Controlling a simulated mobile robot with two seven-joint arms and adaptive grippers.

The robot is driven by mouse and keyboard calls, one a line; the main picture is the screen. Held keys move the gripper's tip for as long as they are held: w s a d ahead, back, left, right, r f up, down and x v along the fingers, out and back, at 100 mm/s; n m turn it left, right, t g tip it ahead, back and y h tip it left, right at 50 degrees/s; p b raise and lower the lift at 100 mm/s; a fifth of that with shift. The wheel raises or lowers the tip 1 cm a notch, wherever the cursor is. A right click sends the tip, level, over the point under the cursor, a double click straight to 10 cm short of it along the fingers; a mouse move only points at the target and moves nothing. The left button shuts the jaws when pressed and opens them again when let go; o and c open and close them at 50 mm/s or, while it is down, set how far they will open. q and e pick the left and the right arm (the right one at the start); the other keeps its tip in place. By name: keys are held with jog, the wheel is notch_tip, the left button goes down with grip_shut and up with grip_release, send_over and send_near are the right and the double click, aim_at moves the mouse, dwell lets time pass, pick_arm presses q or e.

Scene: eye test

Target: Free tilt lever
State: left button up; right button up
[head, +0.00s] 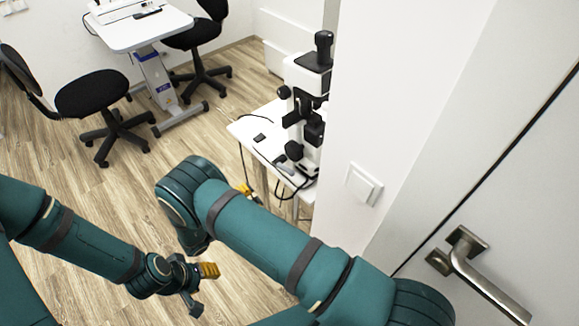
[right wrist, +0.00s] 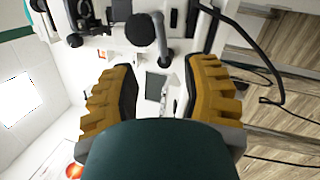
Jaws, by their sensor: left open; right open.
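A black-and-white eye instrument (head: 308,95) stands on a small white table in the head view, left of the wall. I cannot make out with certainty which part is the tilt lever. In the right wrist view, a round black knob (right wrist: 140,30) and a grey curved bar (right wrist: 162,42) show ahead of my right gripper (right wrist: 161,92). That gripper is open, with nothing between its yellow fingers. In the head view it is mostly hidden behind my right arm, near the table's front. My left gripper (head: 203,288) is open and empty over the floor.
The small white table (head: 246,131) carries cables and small dark items. A white wall with a switch (head: 364,185) and a door with a handle (head: 474,267) stand at right. Black chairs (head: 92,95) and another table (head: 140,32) are at back left. Floor between is free.

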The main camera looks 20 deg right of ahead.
aim_at(287, 168)
jog(key=x, duration=1.2)
jog(key=shift+w+d, duration=0.1)
jog(key=shift+d, duration=0.2)
grip_shut()
